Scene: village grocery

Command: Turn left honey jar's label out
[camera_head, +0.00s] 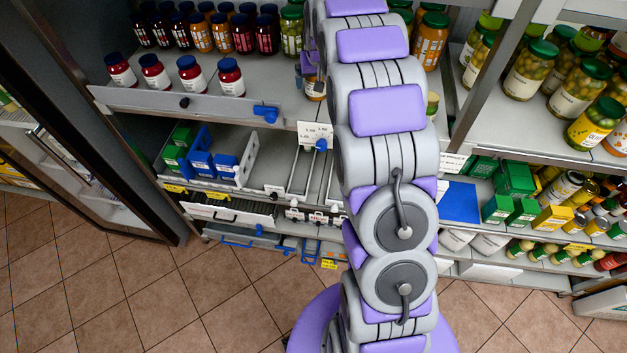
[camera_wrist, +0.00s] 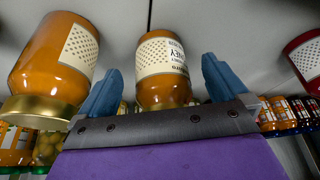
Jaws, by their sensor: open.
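In the wrist view, which looks upside down, an amber honey jar (camera_wrist: 162,92) stands between the two blue fingers of my gripper (camera_wrist: 160,68). The fingers are open, with one on each side of it. Its cream label, with "HONEY" lettering and a dotted pattern, partly faces the camera.
Several dark-lidded red jars (camera_head: 189,75) stand on the same shelf, left of my arm. A red jar (camera_wrist: 304,60) is at the wrist view's right edge. More jars line the shelf's back. A blue clip (camera_head: 266,113) and price card (camera_head: 314,134) are on the front edge.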

